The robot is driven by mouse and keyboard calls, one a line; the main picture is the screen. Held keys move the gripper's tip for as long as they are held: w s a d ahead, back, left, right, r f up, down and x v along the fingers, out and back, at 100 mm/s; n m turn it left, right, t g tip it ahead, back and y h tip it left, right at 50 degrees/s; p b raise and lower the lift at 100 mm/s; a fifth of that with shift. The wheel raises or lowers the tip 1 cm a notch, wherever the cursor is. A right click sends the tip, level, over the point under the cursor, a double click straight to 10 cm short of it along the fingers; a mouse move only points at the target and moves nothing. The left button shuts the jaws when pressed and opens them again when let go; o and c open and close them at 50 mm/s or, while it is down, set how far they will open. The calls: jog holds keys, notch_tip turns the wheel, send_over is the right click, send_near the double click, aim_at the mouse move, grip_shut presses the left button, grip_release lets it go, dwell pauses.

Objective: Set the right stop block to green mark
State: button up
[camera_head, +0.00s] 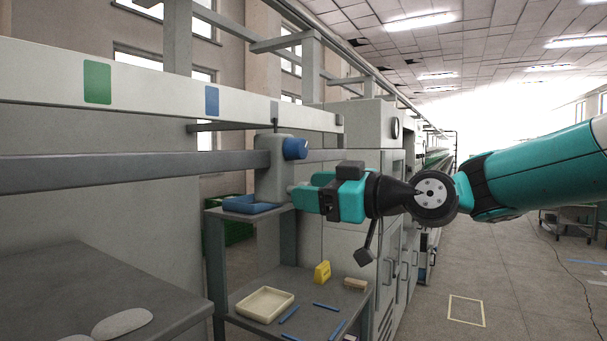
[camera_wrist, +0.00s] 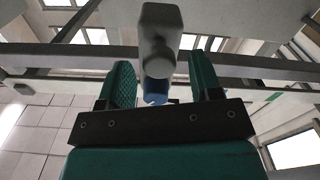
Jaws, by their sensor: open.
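The grey stop block (camera_head: 272,172) sits on the long grey rail (camera_head: 130,171), with a blue knob (camera_head: 296,149) on its side and a thin dark pointer (camera_head: 275,125) on top. The green mark (camera_head: 97,82) is on the pale beam above, well left of the block; a blue mark (camera_head: 211,100) lies between. My gripper (camera_head: 291,196) is at the block's lower right, open. In the wrist view its two fingers (camera_wrist: 163,82) stand apart on either side of the block's end (camera_wrist: 160,40) and blue knob (camera_wrist: 156,90). Contact cannot be told.
Below the block is a shelf stand (camera_head: 213,260) with a blue tray (camera_head: 250,205), a cream tray (camera_head: 265,303) and a yellow item (camera_head: 322,271). A grey table (camera_head: 85,290) is at lower left. Grey cabinets (camera_head: 375,125) stand behind my gripper. The floor at right is open.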

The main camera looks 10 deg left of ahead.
jog(key=shift+p+x, duration=0.3)
jog(key=shift+x, duration=0.8)
grip_shut()
jog(key=shift+s+f, duration=0.1)
